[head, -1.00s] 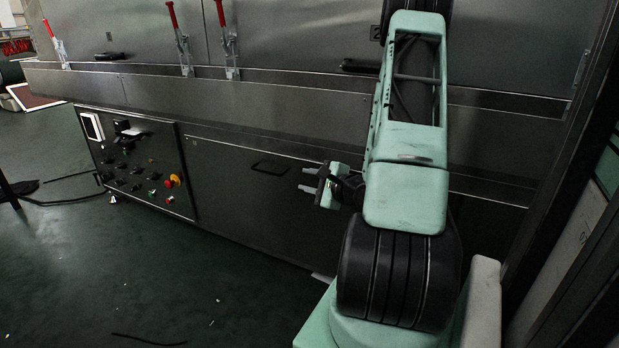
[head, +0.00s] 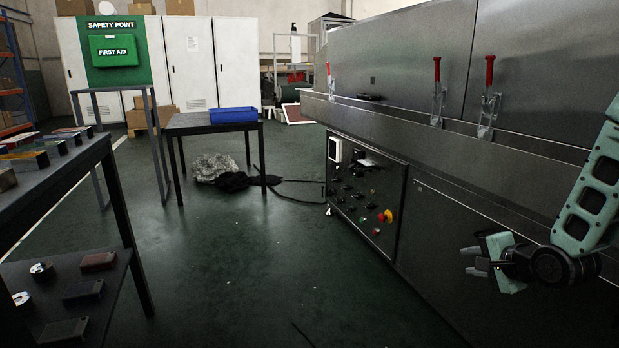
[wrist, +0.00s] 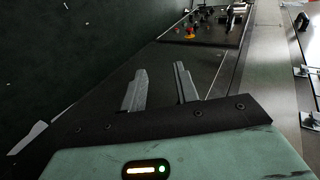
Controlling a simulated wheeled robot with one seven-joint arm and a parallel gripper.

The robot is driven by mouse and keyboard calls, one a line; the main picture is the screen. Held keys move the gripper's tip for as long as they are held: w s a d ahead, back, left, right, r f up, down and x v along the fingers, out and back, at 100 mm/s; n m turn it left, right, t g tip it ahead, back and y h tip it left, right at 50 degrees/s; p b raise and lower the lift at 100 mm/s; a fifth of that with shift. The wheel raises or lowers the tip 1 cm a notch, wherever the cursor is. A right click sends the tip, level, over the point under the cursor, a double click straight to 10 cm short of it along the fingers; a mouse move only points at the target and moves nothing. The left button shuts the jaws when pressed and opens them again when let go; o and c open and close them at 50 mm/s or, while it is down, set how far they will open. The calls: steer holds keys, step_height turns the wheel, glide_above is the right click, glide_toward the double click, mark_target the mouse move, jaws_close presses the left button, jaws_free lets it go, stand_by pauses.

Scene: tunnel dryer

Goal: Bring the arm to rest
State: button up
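My gripper (head: 474,262) is at the lower right of the head view, in front of the dryer's lower front panels, pointing left. Its two fingers stand apart with nothing between them. The wrist view shows both fingers of my gripper (wrist: 160,86) open and empty. My green arm enters from the right edge of the head view, and most of it is out of frame.
The tunnel dryer (head: 440,155) runs along the right, with a control panel (head: 362,195) and red-handled clamps. A dark bench (head: 60,190) with small items stands at left. A table with a blue bin (head: 234,114) is farther back. The floor (head: 250,260) between is clear.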

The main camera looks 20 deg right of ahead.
steer(key=s+a+r+n+g+y+p, duration=0.1)
steer(key=a+r+n+g, duration=0.15)
steer(key=a+n, duration=0.6)
steer(key=s+a+r+n+g+y, duration=0.1)
steer(key=a+r+n+g, duration=0.2)
steer(key=a, duration=1.1)
steer(key=s+a+r+n+g+p, duration=0.1)
steer(key=s+a+r+n+g, duration=0.2)
steer(key=s+a+n, duration=0.6)
steer(key=s+a+r+n+g+p, duration=0.25)
steer(key=s+a+n, duration=0.3)
steer(key=s, duration=0.55)
step_height(320, 180, up, 37)
steer(key=p, duration=3.6)
steer(key=shift+a+m+h, duration=0.3)
steer(key=shift+m+h, duration=0.1)
